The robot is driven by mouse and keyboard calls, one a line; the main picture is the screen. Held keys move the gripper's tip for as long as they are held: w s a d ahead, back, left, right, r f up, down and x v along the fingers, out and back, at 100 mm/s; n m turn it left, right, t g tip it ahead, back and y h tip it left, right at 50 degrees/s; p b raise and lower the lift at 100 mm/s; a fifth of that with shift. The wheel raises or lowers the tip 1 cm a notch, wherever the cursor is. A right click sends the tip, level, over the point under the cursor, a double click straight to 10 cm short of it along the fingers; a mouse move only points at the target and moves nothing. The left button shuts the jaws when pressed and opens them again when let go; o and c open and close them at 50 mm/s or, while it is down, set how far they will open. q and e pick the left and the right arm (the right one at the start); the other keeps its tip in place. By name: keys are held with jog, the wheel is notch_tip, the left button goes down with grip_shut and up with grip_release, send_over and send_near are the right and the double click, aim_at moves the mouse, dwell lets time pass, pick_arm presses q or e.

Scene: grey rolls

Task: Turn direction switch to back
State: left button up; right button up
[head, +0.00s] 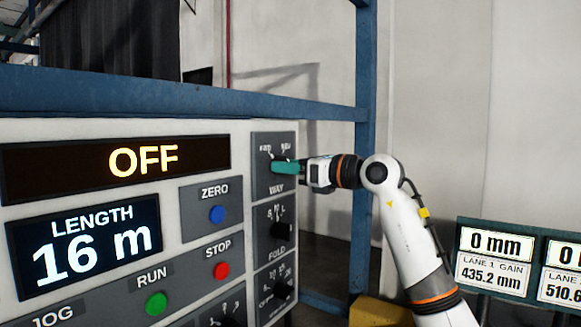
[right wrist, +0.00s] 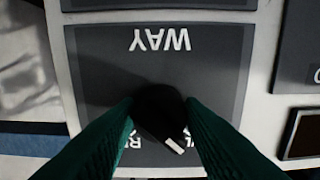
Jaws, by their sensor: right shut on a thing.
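The direction switch is the black round knob (right wrist: 158,108) on the grey plate marked WAY (head: 276,188), at the right end of the control panel. In the head view the plate's top carries small labels that look like FWD at left and REV at right. My right gripper (head: 285,167) has teal fingers and reaches the knob from the right. In the right wrist view its fingers (right wrist: 160,118) are shut on the knob's two sides. That view is upside down. The knob's white mark points lower right there, which is toward the FWD side. My left gripper is not in view.
Below WAY are the FOLD knob (head: 281,230) and another knob (head: 282,290). The panel has a blue ZERO button (head: 217,214), red STOP button (head: 221,270) and green RUN button (head: 156,304). Displays read OFF (head: 143,160) and LENGTH 16 m (head: 90,244). A blue post (head: 364,90) stands behind my right arm.

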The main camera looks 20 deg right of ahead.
jog(key=m+p, duration=0.2)
jog(key=m, duration=1.1)
jog(key=shift+r+p, duration=0.2)
jog(key=shift+p, duration=0.1)
jog(key=shift+m+p, duration=0.45)
jog(key=shift+m, duration=1.95)
jog(key=o, duration=1)
jog(key=shift+s+f, duration=0.1)
